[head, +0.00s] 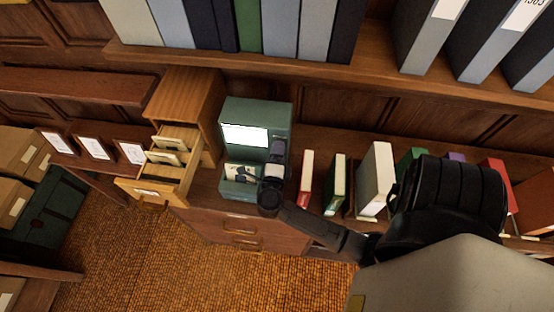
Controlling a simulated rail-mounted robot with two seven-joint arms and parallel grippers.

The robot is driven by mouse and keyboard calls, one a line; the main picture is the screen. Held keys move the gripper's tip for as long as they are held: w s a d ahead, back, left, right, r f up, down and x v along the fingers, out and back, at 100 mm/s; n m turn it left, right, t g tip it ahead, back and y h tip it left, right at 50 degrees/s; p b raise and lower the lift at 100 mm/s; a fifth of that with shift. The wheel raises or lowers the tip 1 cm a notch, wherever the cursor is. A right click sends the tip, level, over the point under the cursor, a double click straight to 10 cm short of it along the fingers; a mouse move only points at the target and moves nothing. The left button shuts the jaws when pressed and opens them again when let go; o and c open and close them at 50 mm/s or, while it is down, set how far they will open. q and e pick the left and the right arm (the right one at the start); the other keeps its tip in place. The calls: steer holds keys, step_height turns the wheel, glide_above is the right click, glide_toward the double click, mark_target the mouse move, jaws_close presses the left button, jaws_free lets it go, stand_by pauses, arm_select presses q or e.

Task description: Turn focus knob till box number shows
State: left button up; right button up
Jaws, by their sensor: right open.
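A teal reader (257,110) stands on the wooden cabinet, left of centre, with a lit white screen (245,135). Any writing on the screen is too small to read. My right gripper (277,152) is open at the right side of the reader's front, just right of the screen. The gripper and wrist cover that part of the reader, and I cannot make out the focus knob. Whether the fingers touch anything there is too small to tell. My left gripper is out of view.
An open card drawer (157,185) juts out left of the reader, with framed cards (95,148) farther left. Upright books, including a white one (375,180), stand right of the reader. A shelf (240,65) with binders runs above. Orange carpet lies below.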

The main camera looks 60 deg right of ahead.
steer(key=shift+w+d, duration=0.1)
steer(key=shift+d, duration=0.15)
steer(key=shift+r, duration=0.1)
steer(key=n+p, duration=0.3)
steer(key=p, duration=0.1)
steer(key=n+p, duration=0.3)
steer(key=p, duration=0.1)
steer(key=n+p, duration=0.4)
steer(key=p, duration=0.1)
steer(key=shift+r, duration=0.25)
steer(key=shift+f+n+p, duration=0.1)
steer(key=shift+n+p, duration=0.3)
steer(key=shift+n, duration=0.1)
steer(key=shift+f+n, duration=0.25)
steer(key=shift+n, duration=0.25)
steer(key=shift+c, duration=0.2)
